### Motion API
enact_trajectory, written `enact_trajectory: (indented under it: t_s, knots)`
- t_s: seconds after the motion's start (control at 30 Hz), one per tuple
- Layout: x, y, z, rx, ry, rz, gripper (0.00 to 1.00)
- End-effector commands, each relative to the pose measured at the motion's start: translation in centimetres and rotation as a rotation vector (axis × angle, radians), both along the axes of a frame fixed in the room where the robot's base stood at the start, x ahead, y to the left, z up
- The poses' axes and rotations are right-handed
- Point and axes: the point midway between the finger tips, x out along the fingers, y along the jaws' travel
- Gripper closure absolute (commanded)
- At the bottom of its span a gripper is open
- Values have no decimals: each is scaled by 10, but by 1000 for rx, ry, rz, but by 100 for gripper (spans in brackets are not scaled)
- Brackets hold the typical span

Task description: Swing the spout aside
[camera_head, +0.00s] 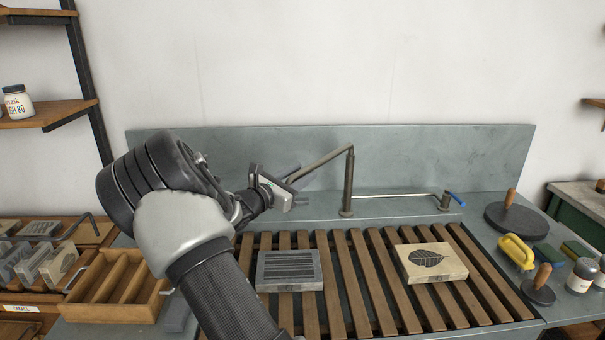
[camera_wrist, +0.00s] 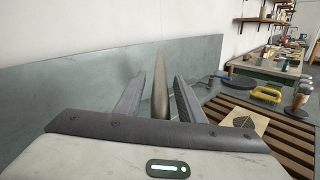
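The spout (camera_head: 325,160) is a thin grey-brown pipe. It slopes down to the left from the top of an upright post (camera_head: 348,185) at the back of the sink. My gripper (camera_head: 291,178) is at the left end of the spout, which is partly hidden by it. In the wrist view the spout (camera_wrist: 160,85) runs between the two fingers of my gripper (camera_wrist: 158,90), with a visible gap on each side. The fingers are apart and I see no grip on the pipe.
Wooden slats (camera_head: 360,270) cover the sink below, bearing a grey stone block (camera_head: 289,270) and a pale leaf-print block (camera_head: 432,262). A thin pipe runs right to a blue-handled valve (camera_head: 455,198). The grey backsplash (camera_head: 430,155) stands close behind. A wooden box (camera_head: 118,285) is left.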

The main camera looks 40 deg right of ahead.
Motion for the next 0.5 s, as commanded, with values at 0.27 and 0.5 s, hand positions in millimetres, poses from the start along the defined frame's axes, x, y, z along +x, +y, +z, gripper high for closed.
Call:
enact_trajectory:
  t_s: [0.27,0.5]
  knots:
    - [3,-8,-1,1,1,0,64]
    - [2,-8,-1,1,0,0,83]
